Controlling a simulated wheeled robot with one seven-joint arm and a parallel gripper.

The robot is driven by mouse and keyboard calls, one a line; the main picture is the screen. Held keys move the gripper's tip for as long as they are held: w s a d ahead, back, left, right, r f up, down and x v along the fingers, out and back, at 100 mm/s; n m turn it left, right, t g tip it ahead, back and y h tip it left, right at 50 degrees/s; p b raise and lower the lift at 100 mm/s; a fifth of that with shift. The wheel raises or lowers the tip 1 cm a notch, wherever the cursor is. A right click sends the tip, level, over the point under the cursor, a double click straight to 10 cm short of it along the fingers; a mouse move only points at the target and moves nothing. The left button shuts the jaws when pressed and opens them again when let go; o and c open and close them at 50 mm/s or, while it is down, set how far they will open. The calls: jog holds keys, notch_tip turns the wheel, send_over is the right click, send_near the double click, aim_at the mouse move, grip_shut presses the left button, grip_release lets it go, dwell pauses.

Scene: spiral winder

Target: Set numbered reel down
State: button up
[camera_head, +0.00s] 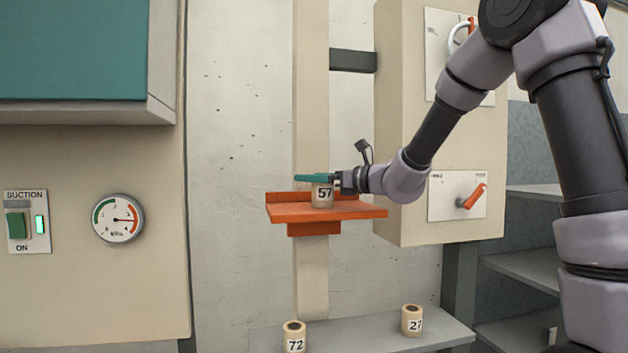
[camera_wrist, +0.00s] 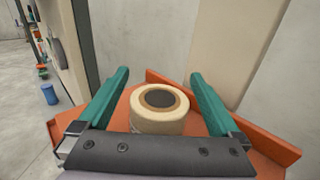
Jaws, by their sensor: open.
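The reel numbered 57 (camera_head: 322,196) stands upright on the orange shelf (camera_head: 290,213) fixed to the post. It is cream with a dark core, and in the wrist view the reel (camera_wrist: 159,121) sits between my gripper's two teal fingers. My gripper (camera_head: 314,178) is open around it, with a visible gap on each side. In the wrist view the fingertips (camera_wrist: 160,76) reach past the reel's far side. The orange shelf (camera_wrist: 265,138) shows beneath and beside it. The reel's number faces away from the wrist camera.
Reels 72 (camera_head: 294,337) and 27 (camera_head: 411,320) stand on a grey shelf (camera_head: 360,337) below. A beige cabinet (camera_head: 415,110) with an orange-handled switch (camera_head: 471,197) is close on the right. The orange shelf has a raised back lip. A suction panel (camera_head: 28,222) and gauge (camera_head: 118,218) are left.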

jog(key=v, duration=1.1)
jog(key=shift+s+d, duration=0.15)
jog(key=shift+d, duration=0.2)
jog(key=s+d+f+n+g+h, duration=0.2)
jog(key=s+n+h, duration=0.1)
jog(key=s+n, duration=0.4)
jog(key=s+d+f+n+g+h, duration=0.25)
jog(key=s+n, duration=0.25)
jog(key=s, duration=0.4)
jog(key=s+d+n+t+h, duration=0.1)
jog(key=s+d+n+h, duration=0.1)
jog(key=d, duration=0.5)
jog(key=s+d+n+t+h, duration=0.2)
jog(key=s+d+n+h, duration=0.1)
jog(key=d+n+h, duration=0.2)
jog(key=shift+d+n+h, duration=0.3)
jog(key=shift+d+h, duration=0.35)
jog(key=shift+d, duration=0.3)
jog(key=shift+s+f, duration=0.1)
